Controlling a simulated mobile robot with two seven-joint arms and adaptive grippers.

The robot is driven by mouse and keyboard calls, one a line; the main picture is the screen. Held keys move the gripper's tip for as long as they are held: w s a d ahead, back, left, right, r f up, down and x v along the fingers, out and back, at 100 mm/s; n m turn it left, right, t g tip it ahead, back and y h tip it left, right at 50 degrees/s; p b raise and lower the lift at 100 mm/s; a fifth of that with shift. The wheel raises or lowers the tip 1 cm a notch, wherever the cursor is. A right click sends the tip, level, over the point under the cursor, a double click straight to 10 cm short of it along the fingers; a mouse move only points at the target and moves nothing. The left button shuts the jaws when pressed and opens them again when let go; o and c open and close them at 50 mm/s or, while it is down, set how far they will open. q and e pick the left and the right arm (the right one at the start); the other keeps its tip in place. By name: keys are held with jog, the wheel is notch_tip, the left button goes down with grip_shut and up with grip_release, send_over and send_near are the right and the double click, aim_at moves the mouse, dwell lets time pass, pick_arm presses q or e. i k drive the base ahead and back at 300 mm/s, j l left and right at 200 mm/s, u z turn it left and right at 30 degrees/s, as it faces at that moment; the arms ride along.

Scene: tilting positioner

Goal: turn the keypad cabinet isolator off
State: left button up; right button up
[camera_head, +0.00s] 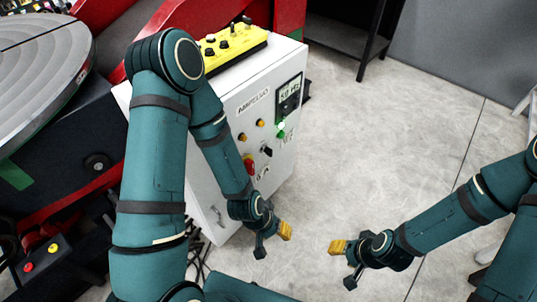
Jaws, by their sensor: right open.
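A black selector (266,151), yellow buttons (242,137) and a green light (281,126) are near the knob. A yellow control box (236,46) lies on the cabinet top. A round grey table (40,70) is at left. The floor (360,150) at right is clear.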

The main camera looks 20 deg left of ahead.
aim_at(249, 163)
jog(key=i+l+u, duration=0.1)
jog(key=i+l, duration=1.6)
jog(key=i+l+u, duration=0.15)
jog(key=u, duration=1.6)
